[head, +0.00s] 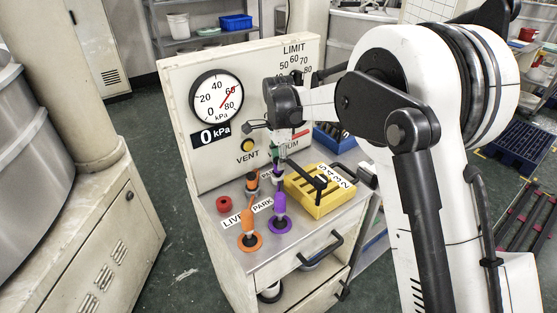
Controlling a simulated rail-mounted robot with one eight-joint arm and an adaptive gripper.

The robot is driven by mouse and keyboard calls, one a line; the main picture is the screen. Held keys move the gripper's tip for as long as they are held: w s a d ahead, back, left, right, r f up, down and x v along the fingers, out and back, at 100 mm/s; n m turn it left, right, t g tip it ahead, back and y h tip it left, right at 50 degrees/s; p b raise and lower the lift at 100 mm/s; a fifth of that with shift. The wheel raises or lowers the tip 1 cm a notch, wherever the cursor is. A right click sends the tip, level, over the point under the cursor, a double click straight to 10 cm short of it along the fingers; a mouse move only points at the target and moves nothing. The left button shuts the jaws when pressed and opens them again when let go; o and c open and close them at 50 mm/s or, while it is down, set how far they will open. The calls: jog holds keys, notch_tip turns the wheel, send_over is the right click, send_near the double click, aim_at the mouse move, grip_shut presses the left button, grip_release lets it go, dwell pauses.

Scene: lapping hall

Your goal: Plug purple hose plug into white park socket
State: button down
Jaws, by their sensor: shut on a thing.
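My gripper (281,158) points down over the back of the worktop, in front of the panel. It is shut on the purple hose plug (277,176), a small upright piece with a dark and purple lower part, partly hidden by the fingers. A purple hose end (279,208) stands upright in a purple ring at the front of the worktop. The PARK label (263,205) lies to its left. The white park socket cannot be made out; whether the plug touches a socket cannot be told.
An orange hose end (249,222) stands in an orange ring at front left, with an orange and dark plug (252,181) behind it. A red knob (224,204) is left, a yellow slotted box (319,195) right. The gauge panel (205,165) rises behind.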

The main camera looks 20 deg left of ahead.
jog(key=shift+f+b, duration=0.4)
jog(key=shift+f, duration=0.2)
jog(key=c, duration=1.4)
grip_release()
jog(key=shift+o, duration=0.2)
jog(key=shift+r, duration=0.1)
notch_tip(320, 180, up, 12)
